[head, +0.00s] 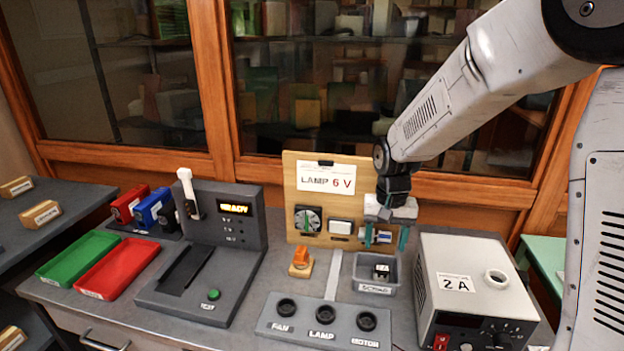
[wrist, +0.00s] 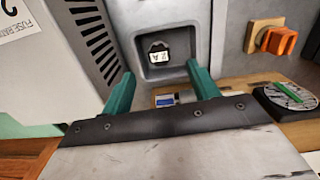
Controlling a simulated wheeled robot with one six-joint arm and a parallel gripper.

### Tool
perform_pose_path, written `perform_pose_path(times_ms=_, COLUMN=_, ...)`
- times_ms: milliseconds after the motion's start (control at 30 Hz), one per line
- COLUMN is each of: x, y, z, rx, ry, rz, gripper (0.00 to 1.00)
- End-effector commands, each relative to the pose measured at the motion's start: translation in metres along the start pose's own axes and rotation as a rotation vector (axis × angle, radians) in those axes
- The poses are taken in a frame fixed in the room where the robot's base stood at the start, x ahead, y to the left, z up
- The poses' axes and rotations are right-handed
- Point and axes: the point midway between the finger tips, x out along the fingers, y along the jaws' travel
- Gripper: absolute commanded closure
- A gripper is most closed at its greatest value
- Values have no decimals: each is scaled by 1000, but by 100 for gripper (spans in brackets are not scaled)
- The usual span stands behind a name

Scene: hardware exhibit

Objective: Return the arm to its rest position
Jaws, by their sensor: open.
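My gripper (head: 385,240) hangs at the end of my arm in front of the wooden lamp panel (head: 298,218), right of its middle. Its two green fingers are apart and hold nothing. In the wrist view my gripper (wrist: 163,78) has its fingers spread over the near side of a grey bin (wrist: 146,73). A small black piece marked 2 A (wrist: 158,54) lies in that bin. In the head view the bin, labelled SCRAP (head: 375,290), stands below the gripper. A blue and white part (head: 379,235) on the panel shows between the fingers.
A white-grey box marked 2A (head: 458,262) stands close on the right. An orange switch (head: 301,258) and a socket block (head: 324,327) stand in front of the panel. A dark tester (head: 238,228), red tray (head: 117,264) and green tray (head: 77,257) are left. Glass cabinets line the back.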

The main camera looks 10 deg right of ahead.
Motion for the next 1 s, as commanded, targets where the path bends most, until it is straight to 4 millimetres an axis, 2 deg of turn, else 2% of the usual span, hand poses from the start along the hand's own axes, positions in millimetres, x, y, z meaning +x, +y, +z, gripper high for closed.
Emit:
perform_pose_path(times_ms=67, x=6, y=7, z=21, rx=-40, ry=-58, rz=19, gripper=40)
perform_pose_path(times_ms=500, x=-77, y=61, z=157, rx=-222, ry=-105, rz=22, gripper=40)
perform_pose_path(times_ms=700, x=-103, y=84, z=215, rx=-267, ry=-62, rz=11, gripper=40)
perform_pose_path(times_ms=900, x=-118, y=100, z=261, rx=-283, ry=20, rz=-2, gripper=40)
perform_pose_path(times_ms=1000, x=-124, y=105, z=273, rx=-277, ry=69, rz=-8, gripper=40)
